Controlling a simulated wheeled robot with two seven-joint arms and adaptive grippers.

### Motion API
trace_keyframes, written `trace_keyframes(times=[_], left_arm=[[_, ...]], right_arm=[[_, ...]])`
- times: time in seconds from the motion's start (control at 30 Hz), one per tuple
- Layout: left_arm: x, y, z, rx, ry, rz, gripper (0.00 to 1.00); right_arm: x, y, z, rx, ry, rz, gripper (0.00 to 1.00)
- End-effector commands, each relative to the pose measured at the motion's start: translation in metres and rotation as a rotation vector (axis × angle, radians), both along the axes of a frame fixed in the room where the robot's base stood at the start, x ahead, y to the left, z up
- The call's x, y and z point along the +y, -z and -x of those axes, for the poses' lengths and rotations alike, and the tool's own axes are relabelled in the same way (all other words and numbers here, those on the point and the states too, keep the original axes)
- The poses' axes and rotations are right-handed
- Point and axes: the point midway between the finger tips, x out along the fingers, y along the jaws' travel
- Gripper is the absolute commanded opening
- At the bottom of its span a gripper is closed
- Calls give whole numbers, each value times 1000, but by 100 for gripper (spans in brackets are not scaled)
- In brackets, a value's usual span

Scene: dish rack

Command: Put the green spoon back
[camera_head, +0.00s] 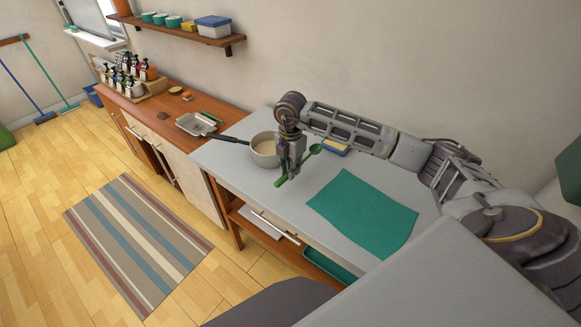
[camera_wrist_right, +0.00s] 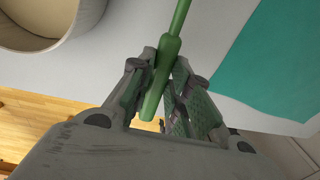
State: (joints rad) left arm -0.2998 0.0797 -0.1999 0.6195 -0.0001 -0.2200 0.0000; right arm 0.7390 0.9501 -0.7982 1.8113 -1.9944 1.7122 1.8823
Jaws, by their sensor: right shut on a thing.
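The green spoon is held in my right gripper (camera_head: 286,176) in the head view. Its round bowl (camera_head: 315,149) points to the right and its handle end (camera_head: 281,181) sticks out at the lower left of the fingers. In the right wrist view my right gripper (camera_wrist_right: 160,90) is shut on the green spoon's handle (camera_wrist_right: 167,55), with the bowl out of frame. My left gripper is not in view.
A teal cloth (camera_head: 362,208) lies flat on the counter's right part. A blue and yellow item (camera_head: 336,147) is behind the spoon. A metal tray (camera_head: 196,124) and several bottles (camera_head: 127,70) stand on the wooden counter. A shelf (camera_head: 185,33) hangs above.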

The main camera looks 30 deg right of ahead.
Motion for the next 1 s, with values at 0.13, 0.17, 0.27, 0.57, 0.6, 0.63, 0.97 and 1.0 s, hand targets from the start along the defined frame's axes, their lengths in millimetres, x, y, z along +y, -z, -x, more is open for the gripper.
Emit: trace_keyframes(times=[0.13,0.17,0.27,0.57,0.6,0.63,0.97,1.0], left_arm=[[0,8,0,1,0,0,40],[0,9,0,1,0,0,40],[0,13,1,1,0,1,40],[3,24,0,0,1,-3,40],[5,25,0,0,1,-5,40],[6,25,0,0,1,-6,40],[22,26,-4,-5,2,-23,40],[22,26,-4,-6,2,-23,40]], right_arm=[[0,11,0,0,0,0,0],[0,13,0,0,0,0,0],[0,19,0,0,0,0,0],[0,35,0,-1,0,0,0],[0,37,0,-1,0,0,0],[0,38,0,-1,0,0,0],[0,41,0,-1,0,0,0],[0,41,0,-1,0,0,0]])
